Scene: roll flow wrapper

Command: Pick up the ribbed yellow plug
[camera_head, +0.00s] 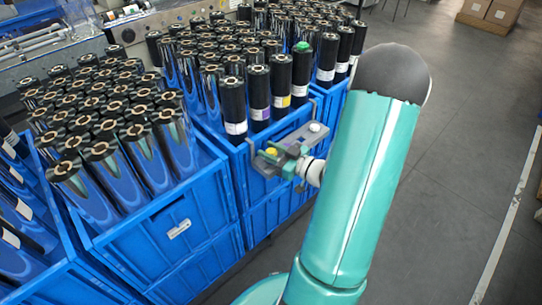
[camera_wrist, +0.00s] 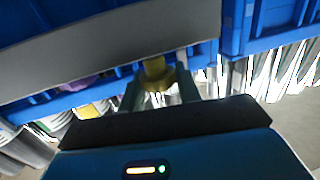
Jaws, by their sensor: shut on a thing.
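The yellow plug (camera_head: 271,152) is small in the head view, at the grey bracket on the side of the blue crate. It also shows in the wrist view (camera_wrist: 155,72), between the fingers. My gripper (camera_wrist: 160,88) is shut on the plug, with a finger on each side of it. In the head view my gripper (camera_head: 280,155) is beside the bracket, partly hidden by its own parts. The grey bracket (camera_head: 262,167) hangs at the crate's upper edge. The plug's ribs are too small to make out, and I cannot tell whether it still touches the bracket.
Blue crates (camera_head: 180,232) full of upright dark rolls (camera_head: 130,150) stand at left and centre. A pale round knob (camera_head: 315,127) sits on the bracket's right end. A green-capped roll (camera_head: 301,70) stands in the crate behind.

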